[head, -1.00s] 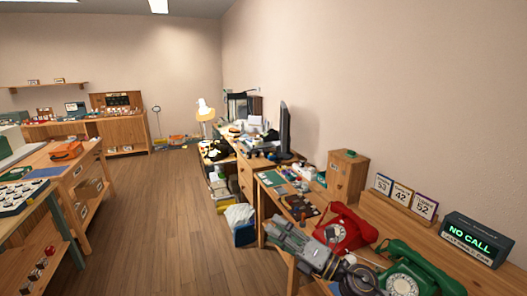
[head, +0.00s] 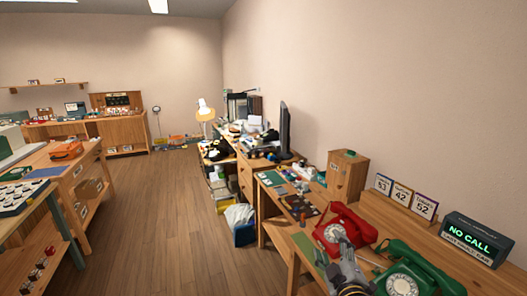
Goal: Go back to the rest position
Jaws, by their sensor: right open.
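My right gripper (head: 345,250) is open at the bottom of the head view, low over the desk's front edge. It holds nothing that I can see. Its tips overlap the lower part of the red dial phone (head: 352,222) in the picture; I cannot tell if they touch. The green dial phone (head: 420,270) sits to the right of the gripper, cut off by the bottom edge. Both phones have their handsets on top. My left gripper is not in view.
A sign reading NO CALL (head: 475,238) stands at the right behind the green phone. Number cards (head: 403,195) and a small wooden cabinet (head: 346,176) line the desk's back. A monitor (head: 285,130) stands farther off. The wooden floor (head: 160,220) at left is clear.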

